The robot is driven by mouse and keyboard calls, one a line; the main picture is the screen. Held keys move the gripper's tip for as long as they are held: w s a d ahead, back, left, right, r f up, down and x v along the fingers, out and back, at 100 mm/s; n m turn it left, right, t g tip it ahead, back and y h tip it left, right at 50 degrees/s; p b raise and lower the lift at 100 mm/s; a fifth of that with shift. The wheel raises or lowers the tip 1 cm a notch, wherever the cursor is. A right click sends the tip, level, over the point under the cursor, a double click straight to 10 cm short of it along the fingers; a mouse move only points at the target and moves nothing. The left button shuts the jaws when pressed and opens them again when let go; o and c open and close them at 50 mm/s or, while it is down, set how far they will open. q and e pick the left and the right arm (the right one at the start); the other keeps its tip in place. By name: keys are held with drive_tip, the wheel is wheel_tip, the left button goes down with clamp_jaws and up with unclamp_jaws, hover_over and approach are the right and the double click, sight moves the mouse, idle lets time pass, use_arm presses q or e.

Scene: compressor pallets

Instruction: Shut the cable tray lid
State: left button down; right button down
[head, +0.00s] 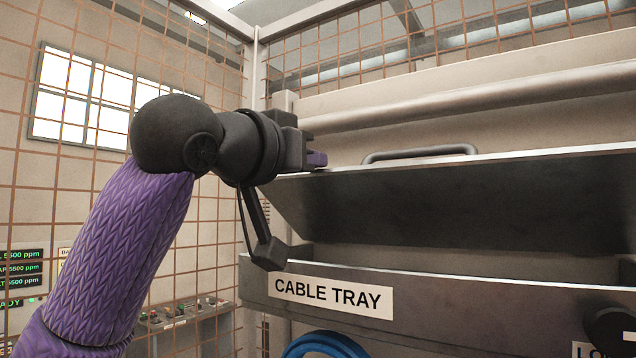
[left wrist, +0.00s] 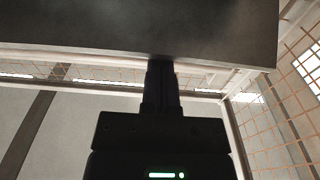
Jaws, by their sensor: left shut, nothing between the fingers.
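The cable tray (head: 260,285) is a long grey metal box with a white "CABLE TRAY" label. Its lid (head: 450,205) is a dark grey panel tilted up above the tray, with a clear gap between them, so it stands open. A dark bar handle (head: 420,153) sits on the lid's upper side. My left gripper (head: 318,160) is shut and empty at the lid's upper left edge. In the left wrist view its fingers (left wrist: 161,72) reach to the edge of the lid (left wrist: 150,30); I cannot tell whether they touch.
Wire mesh (head: 60,200) stands on the left and behind. A thick pale pipe (head: 470,97) runs behind the lid. A blue hoop (head: 325,345) shows below the tray, and a dark rounded object (head: 610,328) at lower right. A control panel (head: 185,315) stands lower left.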

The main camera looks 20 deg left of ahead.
use_arm(q)
drive_tip(key=s+a+f+t+h+b, duration=0.1)
drive_tip(key=s+f+t+b, duration=0.2)
drive_tip(key=f+b, duration=0.7)
drive_tip(key=t+b, duration=0.2)
drive_tip(key=b, duration=0.2)
drive_tip(key=shift+f+t+h, duration=0.2)
drive_tip(key=shift+t+h, duration=0.2)
drive_tip(key=shift+s+a, duration=0.1)
drive_tip(key=shift+f, duration=0.1)
